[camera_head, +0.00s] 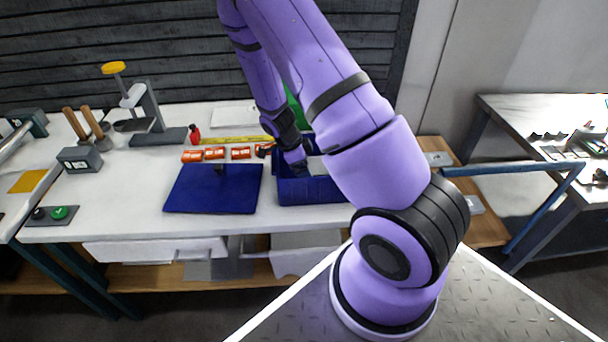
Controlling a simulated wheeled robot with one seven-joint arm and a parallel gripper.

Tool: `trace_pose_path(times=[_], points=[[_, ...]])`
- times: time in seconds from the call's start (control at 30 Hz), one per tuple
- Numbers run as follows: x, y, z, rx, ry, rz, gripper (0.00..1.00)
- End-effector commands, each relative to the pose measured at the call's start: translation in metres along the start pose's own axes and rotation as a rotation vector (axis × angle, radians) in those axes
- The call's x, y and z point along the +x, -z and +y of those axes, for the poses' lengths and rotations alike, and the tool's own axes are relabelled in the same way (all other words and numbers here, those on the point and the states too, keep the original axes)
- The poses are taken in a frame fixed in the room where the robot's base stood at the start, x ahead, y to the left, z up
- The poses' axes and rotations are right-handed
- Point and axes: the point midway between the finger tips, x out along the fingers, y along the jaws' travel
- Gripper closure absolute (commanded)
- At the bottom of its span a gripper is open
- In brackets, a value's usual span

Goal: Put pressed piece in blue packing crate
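The blue packing crate (312,192) stands on the white bench right of a dark blue mat (212,196); my arm hides part of its right side and back. My gripper (297,168) points down at the crate's back left, over or just inside its opening; I cannot tell which. Its fingers are small and dark, so I cannot see whether they are open or hold anything. A small dark piece (218,168) sits at the mat's back edge; I cannot tell if it is the pressed piece. No other pressed piece can be made out.
Several orange-red blocks (215,154) and a yellow ruler (230,140) lie behind the mat. A hand press (150,110) with a yellow knob and a red bottle (194,133) stand at the back left. A button box (56,214) is at the front left.

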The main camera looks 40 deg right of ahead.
Motion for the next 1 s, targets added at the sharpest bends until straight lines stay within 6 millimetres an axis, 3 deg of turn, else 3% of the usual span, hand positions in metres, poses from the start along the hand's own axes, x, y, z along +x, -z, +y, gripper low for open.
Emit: trace_pose_path(times=[0.3,0.67,0.7,1.0], points=[[0.032,-0.013,0.000,-0.002,-0.001,0.000,0.34],[0.036,-0.015,0.000,-0.001,0.000,0.000,0.34],[0.037,-0.015,0.000,0.000,0.000,0.000,0.02],[0.035,-0.015,0.000,-0.001,0.000,-0.001,0.00]])
